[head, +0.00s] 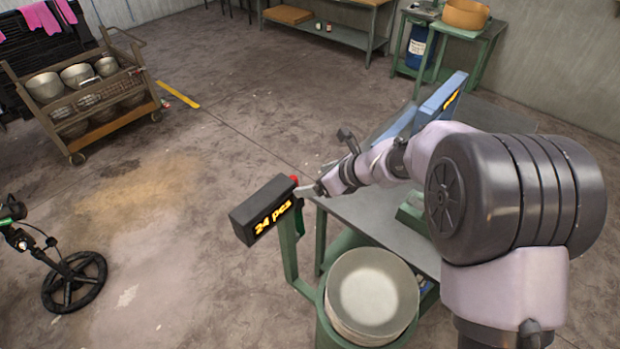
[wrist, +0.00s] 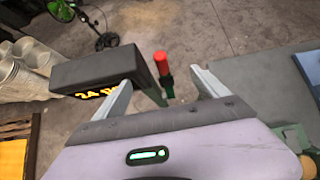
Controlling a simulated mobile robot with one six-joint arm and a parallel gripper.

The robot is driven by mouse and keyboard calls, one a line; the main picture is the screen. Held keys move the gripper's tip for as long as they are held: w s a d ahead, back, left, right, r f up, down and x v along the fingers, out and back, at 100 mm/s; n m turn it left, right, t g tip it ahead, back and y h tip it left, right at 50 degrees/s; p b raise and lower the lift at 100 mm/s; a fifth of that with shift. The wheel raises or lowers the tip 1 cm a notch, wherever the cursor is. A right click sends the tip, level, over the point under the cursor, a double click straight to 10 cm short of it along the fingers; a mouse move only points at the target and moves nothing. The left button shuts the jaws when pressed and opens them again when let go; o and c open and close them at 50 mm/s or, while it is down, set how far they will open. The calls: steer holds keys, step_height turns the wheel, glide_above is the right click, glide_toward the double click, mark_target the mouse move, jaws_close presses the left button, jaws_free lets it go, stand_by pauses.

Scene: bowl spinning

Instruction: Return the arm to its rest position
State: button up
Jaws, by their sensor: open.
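My arm stretches across the right side of the head view, reaching left over the table. My gripper (head: 308,190) is close to a dark box with a yellow "24 pcs" display (head: 262,210) on a green post. In the wrist view my gripper (wrist: 165,88) is open, its two pale fingers apart, with nothing held. A red-tipped green part (wrist: 161,64) shows between and beyond the fingers. The display box (wrist: 100,70) is on the left there, very near the left finger. I cannot tell whether they touch.
A green-rimmed holder with a stack of metal bowls (head: 372,295) stands below the arm. The grey table (head: 375,215) lies beneath it, with a blue machine part (head: 440,100) behind. A cart (head: 100,110) with bowls stands at upper left. Open floor lies left of the display.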

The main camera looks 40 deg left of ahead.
steer(key=s+d+r+n+t+h+b, duration=0.15)
steer(key=d+n+b, duration=0.25)
steer(key=d+b, duration=0.5)
steer(key=s+d+r+n+t+b, duration=0.1)
steer(key=s+d+n+b, duration=0.3)
steer(key=d, duration=0.8)
steer(key=s+d+f+n+t+h+b, duration=0.1)
steer(key=s+d+f+n+h+b, duration=0.1)
steer(key=d, duration=0.5)
steer(key=s+d+f+n+h+b, duration=0.1)
steer(key=s+d+f+n+b, duration=0.1)
steer(key=s+d+f+b, duration=0.2)
steer(key=s+d+f+n+t+h+b, duration=0.1)
steer(key=s+d+f+n+h+b, duration=0.1)
steer(key=s+d+f+b, duration=0.2)
steer(key=s+d+b, duration=0.1)
steer(key=s+d, duration=0.2)
steer(key=d, duration=0.3)
steer(key=shift+s+d+t+h+b, duration=0.25)
steer(key=shift+t+h+b, duration=0.1)
steer(key=shift+f, duration=0.1)
steer(key=shift+a+n, duration=0.15)
steer(key=shift+n, duration=0.15)
